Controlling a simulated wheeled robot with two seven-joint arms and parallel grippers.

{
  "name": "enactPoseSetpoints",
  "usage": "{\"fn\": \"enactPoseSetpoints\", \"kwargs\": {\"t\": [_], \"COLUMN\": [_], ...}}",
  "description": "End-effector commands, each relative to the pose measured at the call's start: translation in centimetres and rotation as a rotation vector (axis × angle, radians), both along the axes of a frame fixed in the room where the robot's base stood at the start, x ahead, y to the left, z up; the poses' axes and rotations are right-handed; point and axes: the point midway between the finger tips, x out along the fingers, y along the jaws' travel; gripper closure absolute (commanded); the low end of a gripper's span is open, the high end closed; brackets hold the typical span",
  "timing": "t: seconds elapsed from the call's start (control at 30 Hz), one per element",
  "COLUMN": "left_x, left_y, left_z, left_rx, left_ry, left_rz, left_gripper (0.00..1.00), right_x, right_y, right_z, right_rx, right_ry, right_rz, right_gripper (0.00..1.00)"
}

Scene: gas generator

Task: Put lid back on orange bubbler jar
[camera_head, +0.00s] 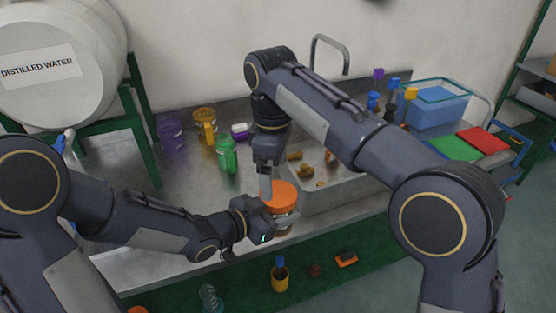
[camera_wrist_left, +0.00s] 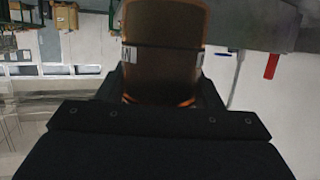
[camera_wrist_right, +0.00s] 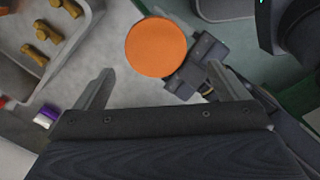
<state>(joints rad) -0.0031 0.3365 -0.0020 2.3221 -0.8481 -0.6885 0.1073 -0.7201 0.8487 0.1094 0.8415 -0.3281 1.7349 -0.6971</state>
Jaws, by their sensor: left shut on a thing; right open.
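The orange bubbler jar (camera_head: 284,214) stands at the front of the metal counter, left of the sink. Its brown see-through body fills the top of the left wrist view (camera_wrist_left: 162,50). An orange lid (camera_head: 279,194) sits at the top of the jar; the right wrist view shows it as a round orange disc (camera_wrist_right: 156,47). I cannot tell how firmly it is seated. My left gripper (camera_head: 272,222) is shut on the jar's body from the left. My right gripper (camera_head: 266,184) points down just behind the lid. Its two fingers (camera_wrist_right: 155,88) are spread and empty, with the lid beyond them.
The sink (camera_head: 340,194) holds several yellowish pieces. Purple (camera_head: 171,131), yellow (camera_head: 206,124) and green (camera_head: 227,153) containers stand behind on the counter. A blue bin (camera_head: 437,106) and red (camera_head: 482,141) and green trays are at the right. A yellow container (camera_head: 280,278) is below the counter's front edge.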

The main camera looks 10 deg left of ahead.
Motion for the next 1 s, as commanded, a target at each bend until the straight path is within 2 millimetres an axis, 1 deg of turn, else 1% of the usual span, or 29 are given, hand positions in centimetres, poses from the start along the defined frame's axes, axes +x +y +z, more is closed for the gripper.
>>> {"fn": "enactPoseSetpoints", "kwargs": {"t": [0.03,0.1,0.3,0.4,0.5,0.6,0.7,1.0], "left_x": [0.0,0.0,0.0,0.0,0.0,0.0,0.0,0.0], "left_y": [0.0,0.0,0.0,0.0,0.0,0.0,0.0,0.0], "left_z": [0.1,0.1,0.1,0.1,0.1,0.1,0.1,0.1], "left_rx": [-0.001,-0.001,-0.001,-0.001,-0.001,-0.001,-0.001,-0.001], "left_ry": [-0.003,-0.003,-0.003,-0.003,-0.003,-0.003,-0.003,-0.003], "left_rz": [0.0,0.0,0.0,0.0,0.0,0.0,0.0,0.0], "left_gripper": [1.0,1.0,1.0,1.0,1.0,1.0,1.0,1.0], "right_x": [0.1,0.1,0.2,0.3,0.4,0.4,0.4,0.4], "right_y": [-0.1,-0.1,-0.4,-0.5,-0.6,-0.6,-0.7,-0.7], "right_z": [0.2,0.4,1.1,1.4,1.6,1.8,1.8,1.8], "right_rx": [0.005,0.011,0.023,0.027,0.028,0.03,0.031,0.03], "right_ry": [0.003,0.005,0.006,0.005,0.003,0.002,0.002,0.002], "right_rz": [0.13,0.324,0.856,1.073,1.238,1.343,1.397,1.412], "right_gripper": [0.06,0.06,0.06,0.06,0.06,0.06,0.06,0.06]}}
